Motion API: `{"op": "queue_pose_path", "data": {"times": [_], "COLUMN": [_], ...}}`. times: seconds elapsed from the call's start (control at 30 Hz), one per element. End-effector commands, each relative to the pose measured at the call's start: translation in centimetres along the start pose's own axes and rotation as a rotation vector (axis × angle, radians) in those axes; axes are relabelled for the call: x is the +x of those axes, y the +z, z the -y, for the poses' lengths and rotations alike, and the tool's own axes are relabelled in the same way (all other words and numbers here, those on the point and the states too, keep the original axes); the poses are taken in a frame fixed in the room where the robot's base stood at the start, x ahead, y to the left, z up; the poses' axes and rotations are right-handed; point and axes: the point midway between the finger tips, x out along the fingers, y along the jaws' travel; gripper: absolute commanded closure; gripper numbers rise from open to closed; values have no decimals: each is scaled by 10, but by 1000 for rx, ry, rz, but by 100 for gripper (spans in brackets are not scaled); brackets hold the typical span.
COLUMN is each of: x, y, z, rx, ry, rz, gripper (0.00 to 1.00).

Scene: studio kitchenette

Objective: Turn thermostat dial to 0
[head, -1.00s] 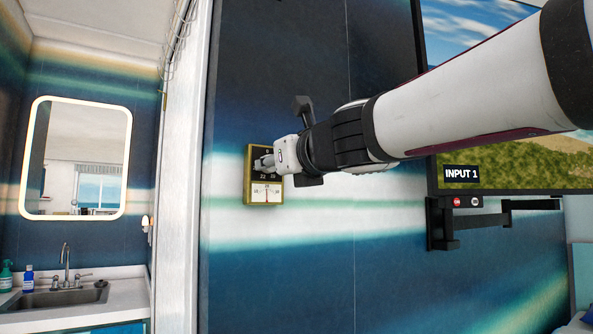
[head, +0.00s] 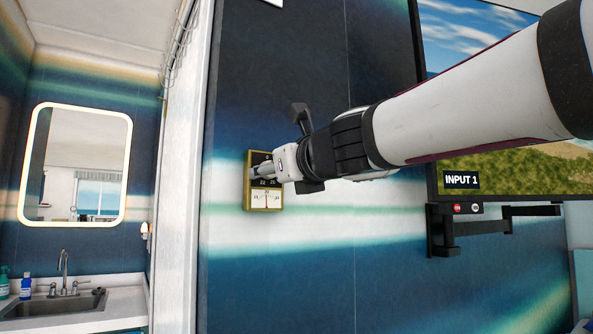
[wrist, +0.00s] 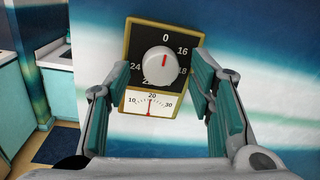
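The thermostat (head: 248,192) is a gold-framed black panel on the wall, and it fills the upper middle of the wrist view (wrist: 128,45). Its round white dial (wrist: 157,69) has a red mark that points up at the 0. Numbers 16, 18 and 24 show around it; others are partly hidden. A white gauge (wrist: 150,104) below has its needle at about 20. My gripper (wrist: 152,80) is open, with one teal-padded finger on each side of the dial and a gap to it. In the head view my gripper (head: 268,170) covers most of the dial.
A wall-mounted screen (head: 510,165) on a black bracket (head: 440,228) is to the right, behind my arm. A sink (head: 50,303) and lit mirror (head: 78,165) are at the left, past a white partition edge (head: 180,170). The wall below the thermostat is clear.

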Motion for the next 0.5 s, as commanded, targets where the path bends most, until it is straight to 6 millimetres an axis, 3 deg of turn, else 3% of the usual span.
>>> {"op": "queue_pose_path", "data": {"times": [0.27,0.5], "x": [-11,-55], "y": [2,2], "z": [0,1], "rx": [-1,-2], "ry": [-1,-3], "rz": [2,3], "gripper": [51,51]}}
